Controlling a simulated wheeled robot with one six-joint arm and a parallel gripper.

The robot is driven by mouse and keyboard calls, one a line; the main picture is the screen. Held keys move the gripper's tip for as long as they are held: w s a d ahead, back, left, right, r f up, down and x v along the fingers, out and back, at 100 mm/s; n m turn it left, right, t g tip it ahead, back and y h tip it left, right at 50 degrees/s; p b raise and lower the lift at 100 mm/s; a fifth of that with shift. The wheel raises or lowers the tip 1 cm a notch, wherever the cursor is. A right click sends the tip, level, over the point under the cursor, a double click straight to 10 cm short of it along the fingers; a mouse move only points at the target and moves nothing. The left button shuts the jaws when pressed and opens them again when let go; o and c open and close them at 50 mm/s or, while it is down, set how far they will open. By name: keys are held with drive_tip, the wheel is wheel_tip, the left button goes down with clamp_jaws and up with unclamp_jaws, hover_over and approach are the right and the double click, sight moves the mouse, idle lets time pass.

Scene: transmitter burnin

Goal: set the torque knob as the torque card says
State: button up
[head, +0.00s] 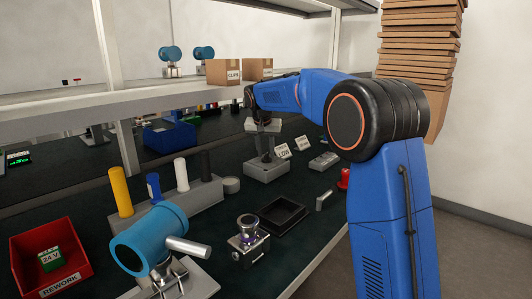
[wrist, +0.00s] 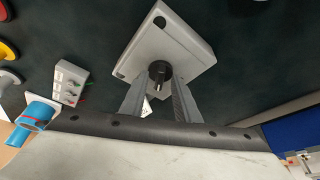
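The torque knob, a small black round knob (wrist: 160,70), sits on the face of a grey box (wrist: 185,38) in the wrist view. My gripper (wrist: 159,88) is open, with one finger on each side of the knob; I cannot tell whether either finger touches it. In the head view my gripper (head: 262,122) is over the grey unit (head: 267,172) at mid-bench, and the knob is hard to make out there. Two small white cards (head: 283,150) (head: 301,143) stand right of the unit. Their print is too small to read, so I cannot tell which is the torque card.
A grey switch box (wrist: 69,82) and a blue cylinder (wrist: 36,113) are at left in the wrist view. On the bench are a blue transmitter (head: 140,245), a black tray (head: 300,217), a red rework bin (head: 15,250) and a red knob (head: 343,179). A shelf (head: 180,97) runs behind.

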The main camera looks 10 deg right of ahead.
drive_tip(key=shift+w+f, duration=0.1)
drive_tip(key=shift+f, duration=0.1)
clamp_jaws()
drive_tip(key=shift+d+n, duration=0.1)
drive_tip(key=shift+n, duration=0.2)
drive_tip(key=n, duration=0.1)
drive_tip(key=n+y, duration=0.1)
drive_tip(key=n, duration=0.1)
drive_tip(key=n+y, duration=0.1)
drive_tip(key=n, duration=0.1)
drive_tip(key=shift+d+t, duration=0.3)
drive_tip(key=shift+d, duration=0.05)
drive_tip(key=n+y, duration=0.1)
drive_tip(key=n, duration=0.2)
drive_tip(key=n+y, duration=0.1)
drive_tip(key=n, duration=0.2)
drive_tip(key=shift+d+g, duration=0.2)
drive_tip(key=shift+g, duration=0.2)
drive_tip(key=shift+w+n+y, duration=0.1)
drive_tip(key=shift+n+y, duration=0.2)
